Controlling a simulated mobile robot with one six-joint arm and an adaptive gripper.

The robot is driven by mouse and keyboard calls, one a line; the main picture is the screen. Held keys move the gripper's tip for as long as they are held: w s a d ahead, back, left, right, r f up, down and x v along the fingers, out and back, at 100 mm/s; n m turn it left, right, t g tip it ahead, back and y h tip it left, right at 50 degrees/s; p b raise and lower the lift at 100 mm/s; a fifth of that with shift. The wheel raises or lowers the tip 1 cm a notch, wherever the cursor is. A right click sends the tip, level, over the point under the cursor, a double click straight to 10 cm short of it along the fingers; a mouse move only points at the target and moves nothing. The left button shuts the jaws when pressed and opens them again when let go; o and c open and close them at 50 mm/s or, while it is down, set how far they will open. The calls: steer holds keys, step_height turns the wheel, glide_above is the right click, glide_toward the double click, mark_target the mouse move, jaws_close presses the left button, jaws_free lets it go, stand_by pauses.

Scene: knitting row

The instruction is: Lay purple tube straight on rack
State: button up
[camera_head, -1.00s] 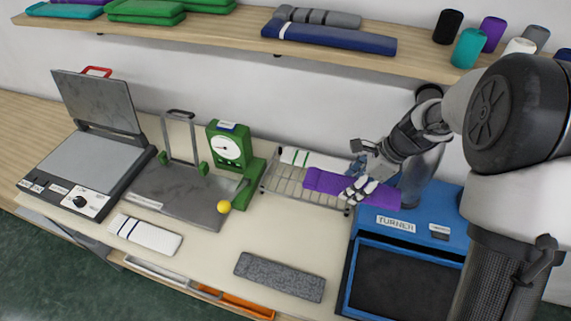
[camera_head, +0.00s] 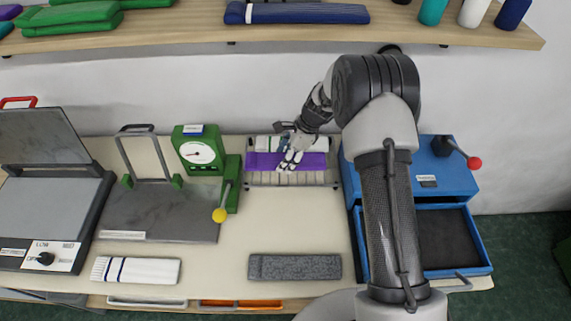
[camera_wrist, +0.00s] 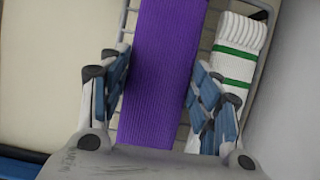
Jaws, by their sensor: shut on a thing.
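The purple tube (camera_head: 262,161) lies flat along the wire rack (camera_head: 292,184), roughly parallel to the rack's long side. It also shows in the wrist view (camera_wrist: 160,75), running lengthwise between my fingers with a slight slant. My gripper (camera_head: 291,158) is over the middle of the tube, with its fingers closed on the tube's two long edges. In the wrist view my gripper (camera_wrist: 160,90) has one finger on each side of the tube. A white tube with green stripes (camera_wrist: 237,60) lies beside it on the rack; it also shows behind the purple tube in the head view (camera_head: 264,143).
The blue turner box (camera_head: 455,182) stands right of the rack, with an open drawer. A green dial device (camera_head: 205,150) with a yellow-knobbed lever stands to the left. A grey speckled tube (camera_head: 295,267) and a white tube (camera_head: 136,270) lie in front. A shelf (camera_head: 200,35) runs above.

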steer(key=shift+f+b, duration=0.35)
steer(key=shift+f, duration=1.35)
steer(key=shift+f, duration=0.1)
steer(key=shift+f, duration=0.15)
steer(key=o, duration=0.9)
steer(key=shift+r, duration=0.55)
steer(key=p+v, duration=0.2)
steer(key=v, duration=0.9)
steer(key=shift+d+r, duration=0.15)
steer(key=shift+d, duration=0.05)
